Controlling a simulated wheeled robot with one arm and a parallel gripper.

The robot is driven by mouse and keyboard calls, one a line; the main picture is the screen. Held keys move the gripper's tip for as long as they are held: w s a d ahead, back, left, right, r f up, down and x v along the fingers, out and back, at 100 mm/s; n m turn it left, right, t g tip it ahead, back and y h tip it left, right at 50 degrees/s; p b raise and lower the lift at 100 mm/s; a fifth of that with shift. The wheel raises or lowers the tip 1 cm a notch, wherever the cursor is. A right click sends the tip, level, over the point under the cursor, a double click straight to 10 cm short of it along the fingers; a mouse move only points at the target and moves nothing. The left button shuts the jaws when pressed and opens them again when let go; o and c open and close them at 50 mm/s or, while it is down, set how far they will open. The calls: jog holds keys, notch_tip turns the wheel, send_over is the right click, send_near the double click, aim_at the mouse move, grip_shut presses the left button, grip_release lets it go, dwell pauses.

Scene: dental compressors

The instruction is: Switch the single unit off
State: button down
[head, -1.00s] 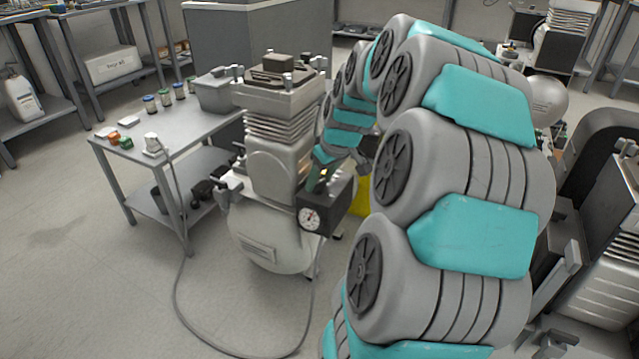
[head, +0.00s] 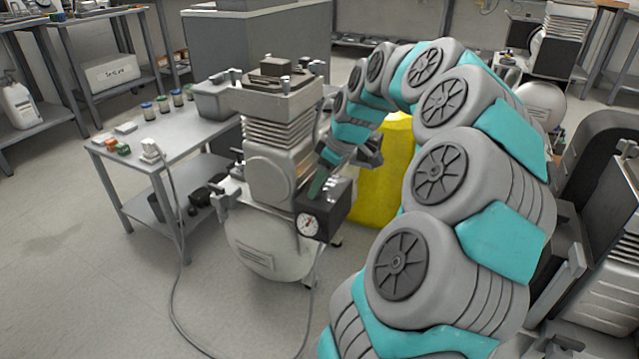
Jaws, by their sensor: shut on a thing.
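The single compressor unit (head: 272,170) stands left of centre, with a grey ribbed pump head over a round pale tank (head: 262,245). A black switch box (head: 325,213) with a round white gauge (head: 309,226) sits on its right side. My gripper (head: 317,188) reaches down to the top of this box from behind and right. It is shut on a small part at the box top, apparently the switch knob; the fingers hide it, so its position cannot be read.
A grey metal table (head: 140,153) with small jars, a grey bin (head: 215,98) and a white plug with a cable stands left of the compressor. A yellow object (head: 385,175) stands behind my arm. Another machine (head: 605,255) is at the right. Floor at front left is clear, except the cable.

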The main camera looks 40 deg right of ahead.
jog(key=shift+c, duration=1.4)
grip_release()
jog(key=shift+r, duration=0.1)
jog(key=v, duration=0.7)
jog(key=shift+r, duration=0.3)
jog(key=shift+s, duration=0.1)
